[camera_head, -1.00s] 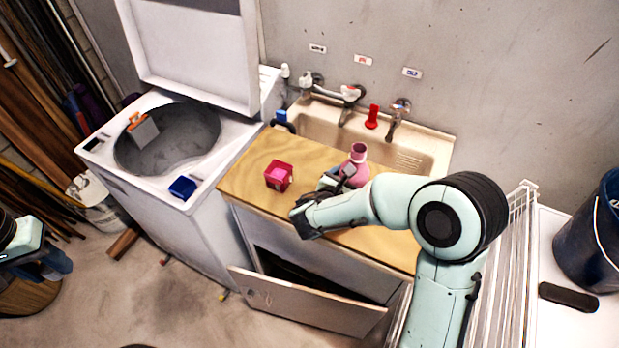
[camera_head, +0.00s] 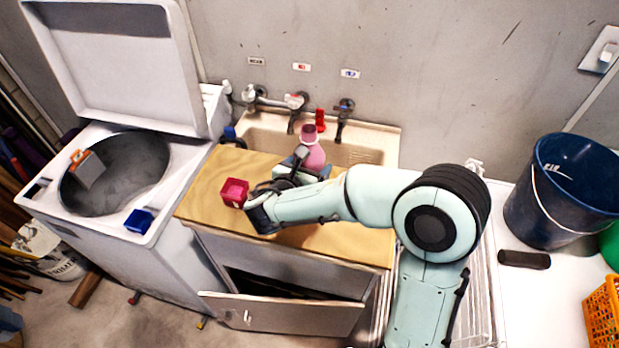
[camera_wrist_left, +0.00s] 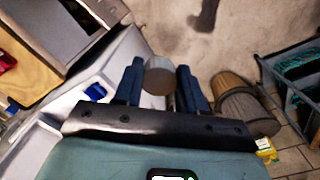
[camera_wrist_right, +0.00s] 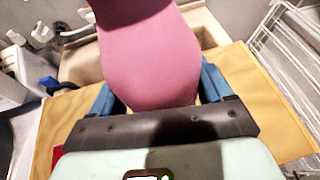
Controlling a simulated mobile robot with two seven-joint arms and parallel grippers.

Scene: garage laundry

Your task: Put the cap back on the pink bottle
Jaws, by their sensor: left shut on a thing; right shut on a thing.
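The pink bottle (camera_head: 313,156) stands upright at the wooden counter by the sink, with a darker pink neck. My right gripper (camera_head: 295,165) is shut on its body; the bottle (camera_wrist_right: 150,55) fills the gap between the fingers in the right wrist view, its top out of frame. In the left wrist view my left gripper (camera_wrist_left: 160,82) is shut on a small greyish round piece (camera_wrist_left: 158,76), which looks like the cap. It is held over the floor, away from the bottle. My left gripper is outside the head view.
A red box (camera_head: 234,192) sits on the wooden counter (camera_head: 350,240), left of my right gripper. The sink (camera_head: 365,152) lies behind. An open washer (camera_head: 185,155) stands left. A cabinet door (camera_head: 285,313) hangs open below. A dark blue bucket (camera_head: 550,205) stands right.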

